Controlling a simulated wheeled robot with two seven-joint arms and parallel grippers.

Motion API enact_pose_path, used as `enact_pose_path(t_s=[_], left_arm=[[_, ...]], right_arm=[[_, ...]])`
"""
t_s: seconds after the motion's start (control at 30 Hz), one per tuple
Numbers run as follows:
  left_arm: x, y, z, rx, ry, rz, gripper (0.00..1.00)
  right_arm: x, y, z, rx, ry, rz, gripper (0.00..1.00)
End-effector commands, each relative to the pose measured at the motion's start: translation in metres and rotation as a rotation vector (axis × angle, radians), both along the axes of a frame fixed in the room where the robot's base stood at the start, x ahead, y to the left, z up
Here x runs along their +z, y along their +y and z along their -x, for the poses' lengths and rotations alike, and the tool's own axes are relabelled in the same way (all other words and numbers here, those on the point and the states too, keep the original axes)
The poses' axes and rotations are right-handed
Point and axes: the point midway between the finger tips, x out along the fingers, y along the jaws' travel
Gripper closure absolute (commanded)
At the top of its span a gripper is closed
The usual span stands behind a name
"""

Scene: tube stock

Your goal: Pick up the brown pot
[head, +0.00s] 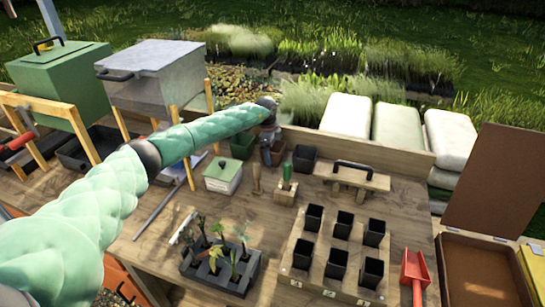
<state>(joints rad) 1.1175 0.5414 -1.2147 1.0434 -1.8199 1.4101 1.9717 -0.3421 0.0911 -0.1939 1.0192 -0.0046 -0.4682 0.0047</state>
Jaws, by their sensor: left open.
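The brown pot (277,156) stands near the back edge of the wooden bench, between a dark green pot (242,147) on its left and a black pot (305,158) on its right. My left arm reaches in from the left, and my left gripper (269,141) points down just above the brown pot. The gripper is open. Its fingers are small and dark here, and I cannot tell whether they touch the pot's rim. The gripper hides part of the pot's top. My right gripper is out of view.
A green-handled tool in a wooden block (286,190) stands close in front. A lidded green box (222,175) is to the left. A seedling tray (220,262), a rack of black pots (330,253) and a red scoop (414,273) lie nearer. A back board (360,150) edges the bench.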

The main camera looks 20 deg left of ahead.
Motion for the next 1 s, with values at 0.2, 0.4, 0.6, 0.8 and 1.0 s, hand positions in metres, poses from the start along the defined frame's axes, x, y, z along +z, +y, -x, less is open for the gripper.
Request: enact_pose_path(t_s=[0.2, 0.4, 0.6, 0.8, 1.0], left_arm=[[-0.0057, -0.0012, -0.0001, 0.0, 0.0, 0.0, 0.0], [-0.0056, -0.0013, 0.0, -0.001, 0.0, 0.001, 0.14], [-0.0058, -0.0014, 0.0001, -0.001, 0.0, 0.001, 0.42], [-0.0058, -0.0014, 0.0001, -0.001, 0.0, 0.001, 0.42], [-0.0037, -0.0013, -0.0001, -0.001, 0.0, 0.001, 0.42]], right_arm=[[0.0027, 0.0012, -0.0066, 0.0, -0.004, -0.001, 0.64], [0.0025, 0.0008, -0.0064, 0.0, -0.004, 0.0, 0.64], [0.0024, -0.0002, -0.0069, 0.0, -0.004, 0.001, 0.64], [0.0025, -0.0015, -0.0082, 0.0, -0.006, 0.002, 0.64], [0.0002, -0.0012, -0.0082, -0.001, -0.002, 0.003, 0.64]])
